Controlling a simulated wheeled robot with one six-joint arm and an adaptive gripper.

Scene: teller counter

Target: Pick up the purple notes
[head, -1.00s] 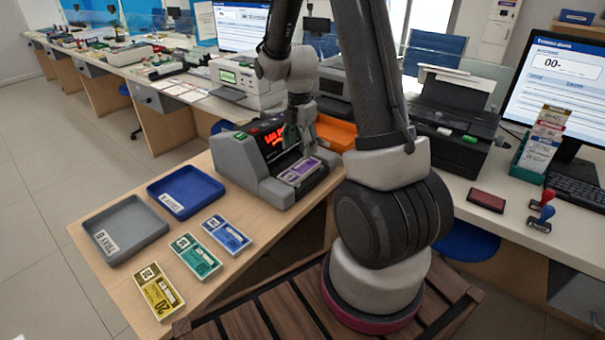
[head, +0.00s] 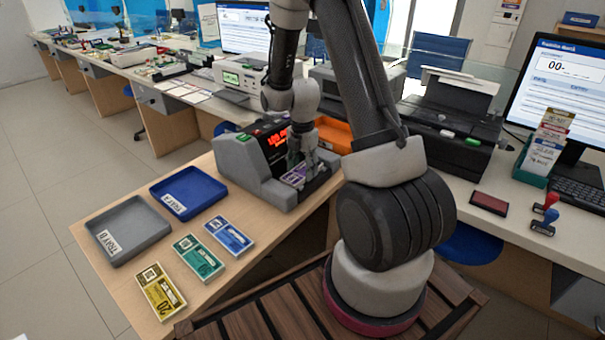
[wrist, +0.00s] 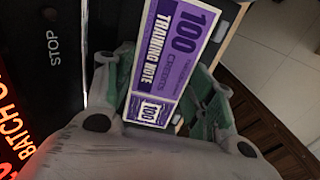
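The purple notes (wrist: 178,50), marked 100 and "TRAINING NOTE", lie in the front of the grey counting machine (head: 240,168). In the head view the purple notes (head: 297,178) are partly covered by my gripper (head: 298,168), which is down at them. In the wrist view my gripper (wrist: 168,95) has its green-padded fingers apart, one on each side of the bundle's near end. A gap seems to show beside the notes, and I cannot see firm contact.
A blue tray (head: 212,205) and a grey tray (head: 116,262) stand left of the machine. Blue (head: 230,236), green (head: 198,258) and yellow (head: 161,292) note bundles lie in front of them. An orange tray (head: 336,138) is behind my gripper.

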